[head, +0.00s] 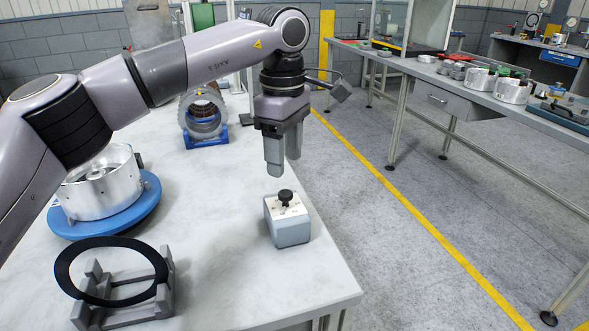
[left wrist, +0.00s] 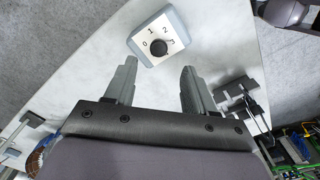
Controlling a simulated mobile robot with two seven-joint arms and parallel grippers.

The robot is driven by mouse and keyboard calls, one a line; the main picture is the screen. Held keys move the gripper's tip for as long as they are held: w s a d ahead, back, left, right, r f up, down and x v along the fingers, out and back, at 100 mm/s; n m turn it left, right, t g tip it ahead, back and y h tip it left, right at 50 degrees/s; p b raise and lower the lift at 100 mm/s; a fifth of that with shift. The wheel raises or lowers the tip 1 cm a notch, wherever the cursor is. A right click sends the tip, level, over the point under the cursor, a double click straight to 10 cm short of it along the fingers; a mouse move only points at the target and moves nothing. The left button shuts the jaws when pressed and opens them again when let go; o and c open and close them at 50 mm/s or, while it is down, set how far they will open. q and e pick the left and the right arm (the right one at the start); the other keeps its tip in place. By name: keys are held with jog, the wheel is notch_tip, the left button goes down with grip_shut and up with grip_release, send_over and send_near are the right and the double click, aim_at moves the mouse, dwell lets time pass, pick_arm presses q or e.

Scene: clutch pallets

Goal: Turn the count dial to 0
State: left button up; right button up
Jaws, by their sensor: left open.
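The count dial is a black knob (head: 286,198) on the pale sloped face of a small grey box (head: 290,232), near the right edge of the white table. In the left wrist view the knob (left wrist: 159,48) has the figures 0, 1, 2 and 3 around it, with 0 on the left and 3 on the right. I cannot tell clearly which figure the knob points to. My left gripper (head: 283,165) points down, just above and apart from the knob. Its two fingers (left wrist: 158,75) are open with nothing between them. My right gripper is not in view.
A black ring (head: 68,269) rests on a grey stand at the front left. A silver housing (head: 98,195) sits on a blue round base behind it. A ring-shaped part (head: 203,117) on a blue stand is further back. Clear tabletop surrounds the dial box.

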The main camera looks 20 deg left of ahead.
aim_at(286, 193)
pick_arm(q)
jog(key=shift+w+f, duration=0.15)
jog(key=shift+w, duration=0.1)
jog(key=shift+s+f, duration=0.2)
jog(key=shift+f, duration=3.2)
grip_shut()
jog(key=shift+n, duration=0.3)
